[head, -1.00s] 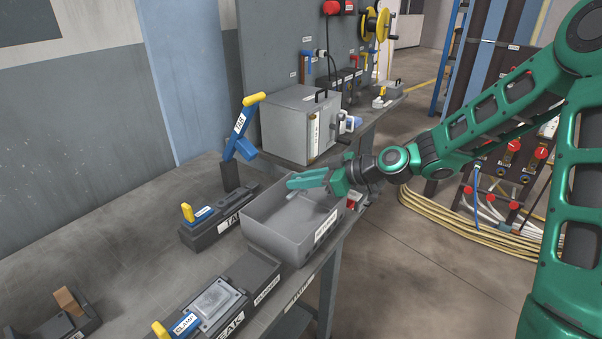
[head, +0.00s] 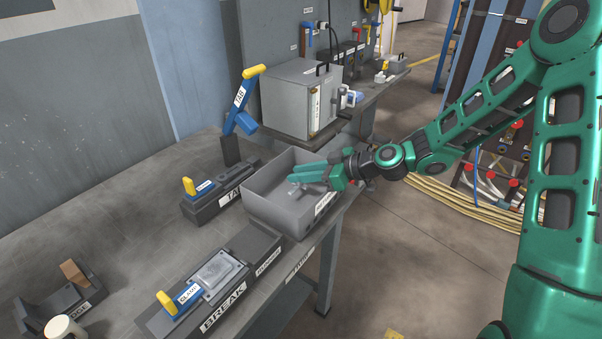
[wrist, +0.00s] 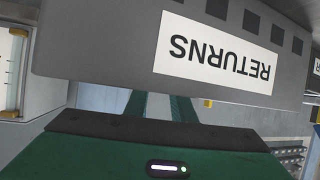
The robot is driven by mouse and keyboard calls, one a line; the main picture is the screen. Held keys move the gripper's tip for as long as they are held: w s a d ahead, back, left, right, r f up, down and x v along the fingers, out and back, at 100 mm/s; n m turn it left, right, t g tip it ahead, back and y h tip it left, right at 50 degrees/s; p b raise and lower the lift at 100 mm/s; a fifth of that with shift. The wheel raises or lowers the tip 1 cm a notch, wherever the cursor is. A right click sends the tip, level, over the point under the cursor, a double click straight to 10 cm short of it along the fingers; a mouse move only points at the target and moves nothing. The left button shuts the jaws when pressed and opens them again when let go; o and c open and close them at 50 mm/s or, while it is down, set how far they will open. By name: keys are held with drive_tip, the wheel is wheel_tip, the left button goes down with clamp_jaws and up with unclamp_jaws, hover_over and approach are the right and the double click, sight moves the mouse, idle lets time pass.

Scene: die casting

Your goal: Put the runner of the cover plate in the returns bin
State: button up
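The returns bin (head: 280,218) is a grey open box on the bench, and its RETURNS label fills much of the wrist view (wrist: 218,52). My gripper (head: 292,174) reaches in over the bin's right side. Its two green fingers stand apart, and in the wrist view a gap shows between them (wrist: 157,105). A small grey piece, apparently the runner (head: 297,190), shows just below the fingertips within the bin's outline. I cannot tell whether it rests on the bin floor. The grey cover plate (head: 218,272) sits in the BREAK fixture (head: 222,312). The bin wall hides the fingertips in the wrist view.
The TAB fixture (head: 222,200) with its blue lever and yellow grip stands left of the bin. A grey cabinet (head: 295,98) is behind it. Open floor lies right of the bench.

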drive_tip(key=shift+o, duration=1)
